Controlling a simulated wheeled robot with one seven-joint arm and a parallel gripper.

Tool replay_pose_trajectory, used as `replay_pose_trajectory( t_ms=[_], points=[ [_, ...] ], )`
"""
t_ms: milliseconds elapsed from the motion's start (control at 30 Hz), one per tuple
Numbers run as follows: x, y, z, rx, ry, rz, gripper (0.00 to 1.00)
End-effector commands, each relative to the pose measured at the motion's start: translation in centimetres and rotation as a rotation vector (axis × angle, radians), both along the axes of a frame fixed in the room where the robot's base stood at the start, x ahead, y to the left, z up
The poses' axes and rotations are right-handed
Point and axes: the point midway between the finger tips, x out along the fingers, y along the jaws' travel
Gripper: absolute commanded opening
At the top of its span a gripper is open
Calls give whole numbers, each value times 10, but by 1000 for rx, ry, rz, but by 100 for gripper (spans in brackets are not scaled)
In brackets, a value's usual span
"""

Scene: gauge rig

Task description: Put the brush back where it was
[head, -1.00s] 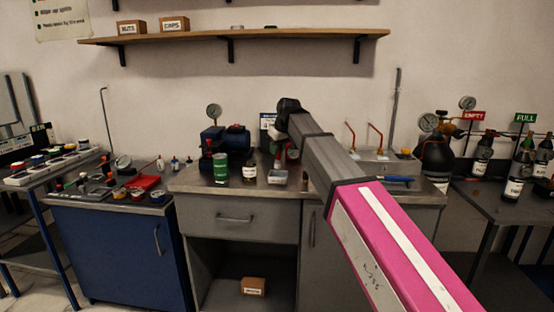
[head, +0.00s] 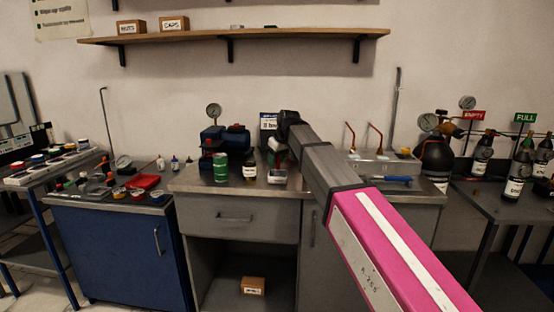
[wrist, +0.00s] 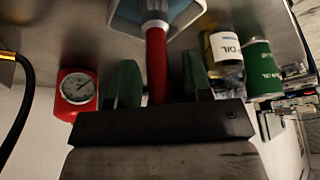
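The brush (wrist: 156,62) shows in the wrist view as a red handle with a pale collar, running from my palm to a pale blue-lined dish (wrist: 190,10). Its bristles are hidden. My gripper (wrist: 160,75) has its green fingers on either side of the handle, with a gap visible at least on the right. In the head view my gripper (head: 278,156) is low over the bench, just above the small pale dish (head: 277,177). The brush cannot be made out clearly there.
A green can (head: 221,168) and a labelled oil jar (head: 249,171) stand left of the dish on the bench (head: 215,187). A red dial gauge (wrist: 77,92) is close to the left finger. A sink holding a blue-handled tool (head: 392,179) is to the right.

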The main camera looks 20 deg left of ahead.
Motion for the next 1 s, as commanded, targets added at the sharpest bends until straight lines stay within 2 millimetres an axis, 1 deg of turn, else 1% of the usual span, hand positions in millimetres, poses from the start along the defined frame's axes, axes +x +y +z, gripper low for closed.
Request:
replay_pose_trajectory(
  t_ms=[167, 267, 367, 600, 800, 1000],
  points=[
    [0, 0, 2, 0, 0, 0, 46],
    [-1, -2, 8, 1, -1, 0, 46],
    [-4, -6, 20, 1, -2, 0, 46],
    [-14, -20, 61, 1, -2, 0, 46],
    [-21, -30, 92, 1, -2, 0, 46],
    [-25, -36, 110, 1, -1, 0, 46]
  ],
)
